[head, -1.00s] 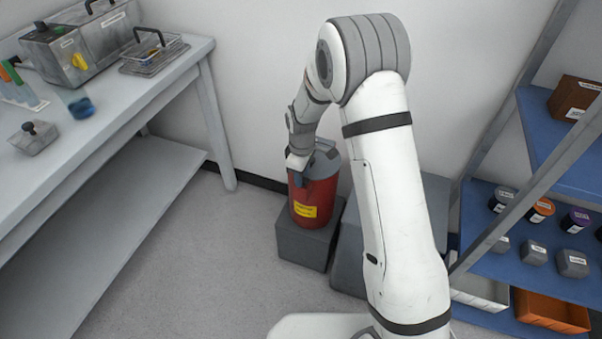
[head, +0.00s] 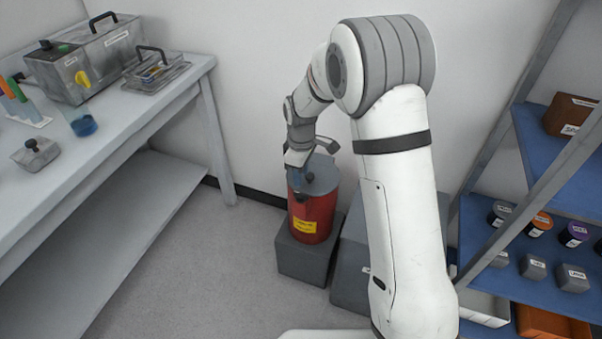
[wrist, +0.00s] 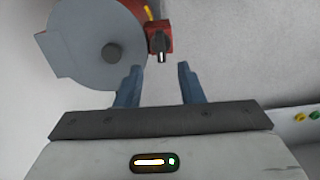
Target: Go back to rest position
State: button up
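My gripper (head: 298,172) is above the near left edge of a red canister with a grey lid (head: 313,212). The canister stands upright on a grey block and has a yellow label. In the wrist view my gripper (wrist: 159,70) shows two blue fingers spread apart with nothing between them. The canister's grey lid (wrist: 88,45) with a dark round knob is at upper left there, and a small red fitting with a dark lever (wrist: 159,42) sits just beyond the fingertips.
A bench (head: 158,98) at left holds a grey machine (head: 88,58), a lidded tray (head: 156,72) and a beaker with blue liquid (head: 80,122). A blue shelf rack (head: 535,235) with jars and bins stands at right. The floor (head: 200,270) between is clear.

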jog(key=s+d+r+m+t+p, duration=0.1)
jog(key=s+d+r+m+p, duration=0.3)
jog(key=r, duration=0.5)
jog(key=s+d+r+m+p, duration=0.2)
jog(key=s+d+r, duration=0.35)
jog(key=r, duration=0.45)
jog(key=s+d+r+m+p, duration=0.3)
jog(key=s+r, duration=0.2)
jog(key=s, duration=0.3)
jog(key=s+d+r+m+t+p, duration=0.1)
jog(key=s+d+r+m+p, duration=0.1)
jog(key=s, duration=0.6)
notch_tip(320, 180, up, 4)
jog(key=d+m, duration=0.1)
jog(key=m, duration=0.1)
jog(key=shift+s+d+f+m+t+p, duration=0.15)
jog(key=shift+s+f+m+t+p, duration=0.15)
jog(key=shift+s+p, duration=0.1)
jog(key=shift+o, duration=0.2)
